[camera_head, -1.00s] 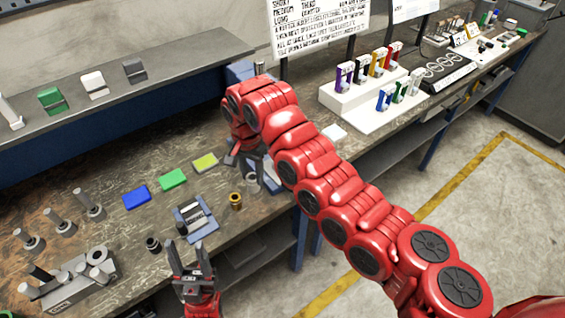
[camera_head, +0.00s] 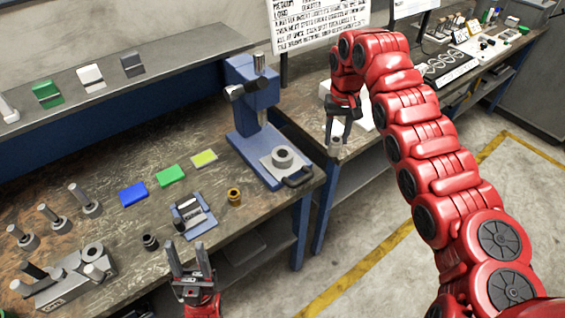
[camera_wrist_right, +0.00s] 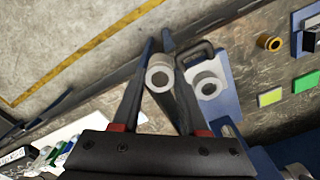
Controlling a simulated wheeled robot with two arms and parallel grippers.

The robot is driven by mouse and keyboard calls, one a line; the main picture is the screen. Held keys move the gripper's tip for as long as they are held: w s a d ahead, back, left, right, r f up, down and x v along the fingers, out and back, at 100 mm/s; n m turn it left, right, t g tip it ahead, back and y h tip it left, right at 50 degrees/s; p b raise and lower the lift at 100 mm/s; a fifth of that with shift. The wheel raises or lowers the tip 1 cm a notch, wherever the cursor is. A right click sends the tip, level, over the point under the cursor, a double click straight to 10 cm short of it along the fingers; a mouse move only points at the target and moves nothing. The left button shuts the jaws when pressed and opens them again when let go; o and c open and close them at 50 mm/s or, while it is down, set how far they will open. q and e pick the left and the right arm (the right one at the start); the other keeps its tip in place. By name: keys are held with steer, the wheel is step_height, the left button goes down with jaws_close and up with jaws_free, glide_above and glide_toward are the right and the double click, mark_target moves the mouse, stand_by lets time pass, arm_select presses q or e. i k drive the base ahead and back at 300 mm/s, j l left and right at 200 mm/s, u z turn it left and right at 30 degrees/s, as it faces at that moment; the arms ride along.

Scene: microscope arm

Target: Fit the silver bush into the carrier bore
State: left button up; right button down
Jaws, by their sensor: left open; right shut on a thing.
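My right gripper (camera_head: 342,123) is shut on the silver bush (camera_head: 336,144), a short hollow cylinder, which hangs below the fingertips. In the right wrist view the bush (camera_wrist_right: 160,78) shows its round hole between the two fingers. The grey carrier (camera_head: 283,158), a plate with a raised round bore, rests on the blue press base at the bench's right end. The bush is apart from it, to its right in the head view. The carrier also shows in the right wrist view (camera_wrist_right: 207,87), beside the fingers. My left gripper (camera_head: 187,250) is open and empty near the bench's front edge.
The blue press (camera_head: 250,92) stands upright behind the carrier. A black handle (camera_head: 299,178) juts out at its front. A brass bush (camera_head: 234,197), a blue-grey fixture (camera_head: 192,216) and a black bush (camera_head: 150,242) stand to the left. A gap separates the two benches.

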mark_target(281, 168)
steer(key=i+l+u, duration=0.25)
steer(key=l, duration=0.35)
steer(key=l+u, duration=0.3)
steer(key=l, duration=0.25)
